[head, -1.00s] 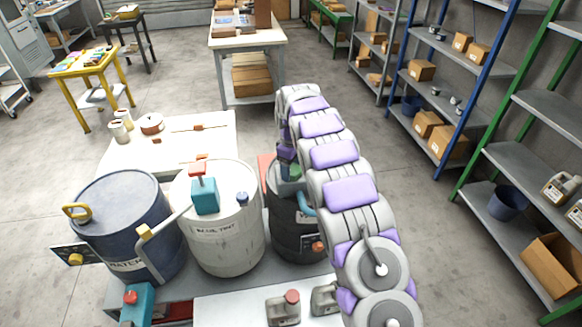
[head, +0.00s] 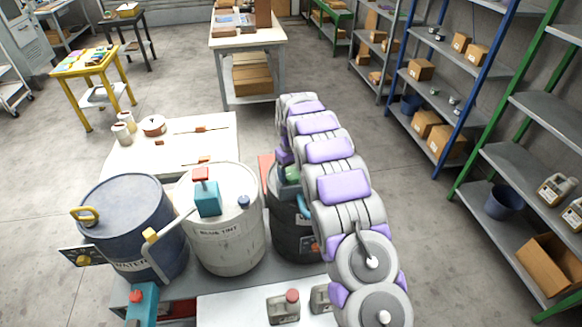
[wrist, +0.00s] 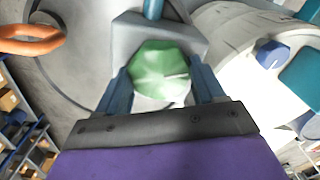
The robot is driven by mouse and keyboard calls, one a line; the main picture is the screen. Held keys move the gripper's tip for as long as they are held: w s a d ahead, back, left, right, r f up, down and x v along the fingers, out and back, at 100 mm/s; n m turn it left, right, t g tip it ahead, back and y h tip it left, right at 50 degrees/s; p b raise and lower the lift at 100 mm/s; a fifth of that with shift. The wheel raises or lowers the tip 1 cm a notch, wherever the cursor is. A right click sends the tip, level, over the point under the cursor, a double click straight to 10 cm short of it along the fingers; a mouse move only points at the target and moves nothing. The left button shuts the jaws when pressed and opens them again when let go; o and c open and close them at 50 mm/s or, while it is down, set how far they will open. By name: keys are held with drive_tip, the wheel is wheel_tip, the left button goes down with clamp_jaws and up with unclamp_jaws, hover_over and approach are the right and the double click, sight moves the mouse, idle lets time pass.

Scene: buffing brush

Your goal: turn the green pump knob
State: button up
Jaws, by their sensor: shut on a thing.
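The green pump knob (wrist: 160,72) is faceted and sits on a grey pump body (wrist: 128,38) on top of a dark drum. My gripper (wrist: 160,88) is shut on it, with one dark blue finger on each side. In the head view a bit of the green knob (head: 292,174) shows beside my arm, above the dark drum (head: 290,228). My arm hides most of the pump and the gripper there.
A white drum (head: 235,245) with a teal pump (head: 207,203) and a blue drum (head: 125,215) stand to the left. A white table (head: 200,140) is behind them. Shelves (head: 520,155) line the right, with open floor between.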

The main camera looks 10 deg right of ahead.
drive_tip(key=m+p, duration=0.2)
drive_tip(key=m, duration=0.2)
drive_tip(key=shift+r+m, duration=0.15)
drive_tip(key=shift+m, duration=0.15)
drive_tip(key=m+p, duration=0.2)
drive_tip(key=m, duration=0.3)
drive_tip(key=m+p, duration=0.1)
drive_tip(key=m, duration=0.5)
drive_tip(key=shift+p, duration=0.35)
drive_tip(key=m+p, duration=0.1)
drive_tip(key=m, duration=0.3)
drive_tip(key=shift+m, duration=0.3)
drive_tip(key=o, duration=1)
drive_tip(key=shift+w+a, duration=0.1)
drive_tip(key=shift+o, duration=0.2)
